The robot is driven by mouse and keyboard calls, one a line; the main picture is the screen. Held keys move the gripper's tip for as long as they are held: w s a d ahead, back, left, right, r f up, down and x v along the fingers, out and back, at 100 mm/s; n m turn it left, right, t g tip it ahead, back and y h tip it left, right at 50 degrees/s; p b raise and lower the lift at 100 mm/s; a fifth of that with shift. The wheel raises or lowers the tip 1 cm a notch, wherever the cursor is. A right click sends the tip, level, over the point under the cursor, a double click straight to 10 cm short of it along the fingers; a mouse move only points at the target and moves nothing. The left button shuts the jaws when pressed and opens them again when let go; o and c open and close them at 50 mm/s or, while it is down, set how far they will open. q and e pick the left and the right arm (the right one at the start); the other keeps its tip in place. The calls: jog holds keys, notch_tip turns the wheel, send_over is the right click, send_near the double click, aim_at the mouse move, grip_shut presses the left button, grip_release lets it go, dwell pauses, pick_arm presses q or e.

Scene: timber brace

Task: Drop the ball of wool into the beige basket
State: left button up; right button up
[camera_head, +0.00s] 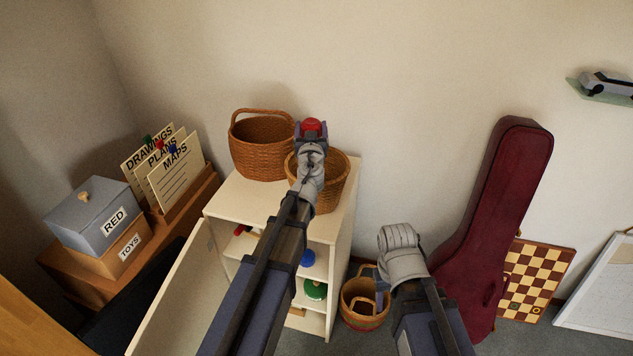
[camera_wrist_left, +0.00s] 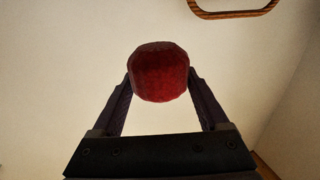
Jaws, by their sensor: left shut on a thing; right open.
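My left gripper (camera_head: 311,128) is shut on a red ball (camera_head: 311,125), the ball of wool, and holds it up over the cabinet. The ball also shows between the fingertips in the left wrist view (camera_wrist_left: 160,72). A tan, lighter woven basket (camera_head: 334,186) stands on the cabinet top, partly hidden behind my left wrist and gripper. A darker orange-brown basket (camera_head: 262,150) with a handle stands to its left. In the head view the ball appears above the tan basket's back rim; its exact height cannot be told. My right gripper (camera_head: 378,285) is open, low beside the cabinet.
The cream cabinet (camera_head: 245,200) has an open door and small items on its shelves. Another basket (camera_head: 362,306) stands on the floor near my right gripper. A dark red instrument case (camera_head: 495,220) leans on the wall at right. Boxes and sign cards (camera_head: 175,175) are at left.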

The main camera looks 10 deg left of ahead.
pick_arm(q)
notch_tip(320, 180, down, 6)
jog(key=b, duration=0.5)
jog(key=shift+b, duration=0.4)
jog(key=o, duration=1.2)
jog(key=shift+o, duration=0.2)
jog(key=v, duration=0.7)
jog(key=shift+s, duration=0.35)
jog(key=shift+d+f, duration=0.1)
jog(key=shift+d, duration=0.05)
